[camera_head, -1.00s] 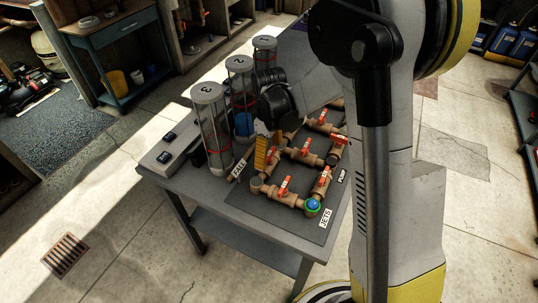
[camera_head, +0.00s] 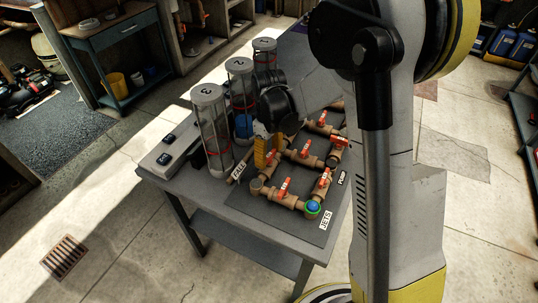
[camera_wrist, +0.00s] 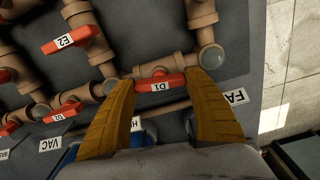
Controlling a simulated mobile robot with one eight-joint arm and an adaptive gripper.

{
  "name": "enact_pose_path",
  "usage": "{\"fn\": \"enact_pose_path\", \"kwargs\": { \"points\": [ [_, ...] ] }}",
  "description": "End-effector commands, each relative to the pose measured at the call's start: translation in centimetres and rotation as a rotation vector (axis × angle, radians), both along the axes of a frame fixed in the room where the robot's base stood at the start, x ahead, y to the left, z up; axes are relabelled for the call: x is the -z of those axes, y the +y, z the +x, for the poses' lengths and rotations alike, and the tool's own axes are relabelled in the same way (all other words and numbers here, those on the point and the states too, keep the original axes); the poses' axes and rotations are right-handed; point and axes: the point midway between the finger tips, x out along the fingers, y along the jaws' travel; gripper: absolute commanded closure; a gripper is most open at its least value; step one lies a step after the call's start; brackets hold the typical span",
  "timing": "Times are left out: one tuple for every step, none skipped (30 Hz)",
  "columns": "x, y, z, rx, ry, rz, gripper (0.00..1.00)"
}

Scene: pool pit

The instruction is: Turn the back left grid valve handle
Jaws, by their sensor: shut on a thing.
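The pipe grid of copper-brown pipes with red valve handles lies on a dark board (camera_head: 240,199) on the grey table. My gripper (camera_head: 267,150) points down at the grid's left side, beside the clear cylinders. In the wrist view, its two yellow-orange fingers (camera_wrist: 161,88) stand at either end of a red handle marked D1 (camera_wrist: 158,84), shut on it lengthwise. The handle lies roughly along its pipe. In the head view, the fingers and wrist hide most of this handle.
Clear cylinders (camera_head: 209,125) stand close left of my gripper. Other red handles are near: E2 (camera_wrist: 70,40) in the wrist view, and several more in front (camera_head: 285,186). Grey floor (camera_head: 120,240) is clear on the left.

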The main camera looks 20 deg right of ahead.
Motion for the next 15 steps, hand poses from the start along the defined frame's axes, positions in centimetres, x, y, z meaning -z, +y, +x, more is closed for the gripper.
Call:
{"fn": "enact_pose_path", "kwargs": {
  "points": [
    [0.02,0.0,0.01,0.033,0.0,0.0,0.69],
    [0.02,0.0,0.01,0.057,0.0,0.0,0.69],
    [0.03,0.0,0.01,0.09,0.0,0.0,0.69],
    [0.03,0.0,0.03,0.117,0.0,0.0,0.69],
    [0.02,0.0,0.03,0.144,0.0,0.0,0.69],
    [0.02,0.0,0.03,0.181,0.0,0.0,0.69],
    [0.02,0.0,0.03,0.21,0.0,0.0,0.69],
    [0.02,0.0,0.04,0.239,0.0,0.0,0.69],
    [0.02,0.0,0.04,0.276,0.0,0.0,0.69],
    [0.02,-0.01,0.04,0.305,0.0,0.0,0.69],
    [0.02,-0.01,0.04,0.334,0.0,0.0,0.69],
    [0.02,-0.01,0.04,0.372,0.0,0.0,0.69],
    [0.02,-0.01,0.04,0.401,0.0,0.0,0.69],
    [0.02,-0.01,0.04,0.429,-0.001,0.001,0.69],
    [0.02,-0.01,0.04,0.467,-0.001,0.001,0.69]
  ]
}}
